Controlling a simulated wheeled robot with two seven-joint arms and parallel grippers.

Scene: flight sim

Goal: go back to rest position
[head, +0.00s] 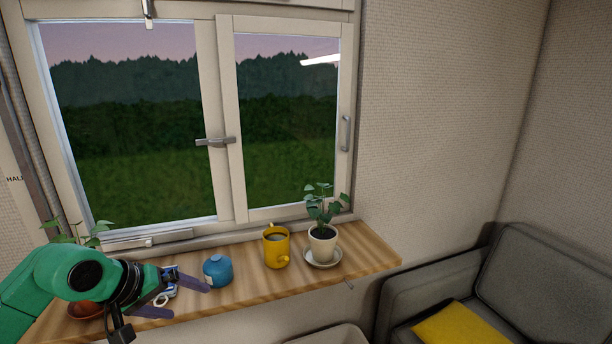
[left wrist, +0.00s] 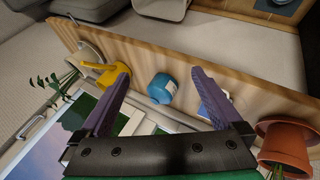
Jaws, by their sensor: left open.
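My left gripper (head: 180,298) reaches in from the left over the wooden window shelf (head: 240,292). Its two purple fingers are spread with nothing between them; they also show in the left wrist view (left wrist: 160,75). A round blue pot (head: 218,271) stands just beyond the fingertips; in the left wrist view (left wrist: 162,88) it appears between the fingers but farther off. A small blue and white item (head: 168,284) lies behind the gripper, partly hidden. My right gripper is not in either view.
A yellow mug (head: 277,247) and a potted plant (head: 322,245) on a saucer stand farther right on the shelf. A terracotta pot (left wrist: 287,145) is near the gripper's other side. The window (head: 215,140) is behind. A grey seat (head: 545,285) with a yellow cushion (head: 462,325) is at right.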

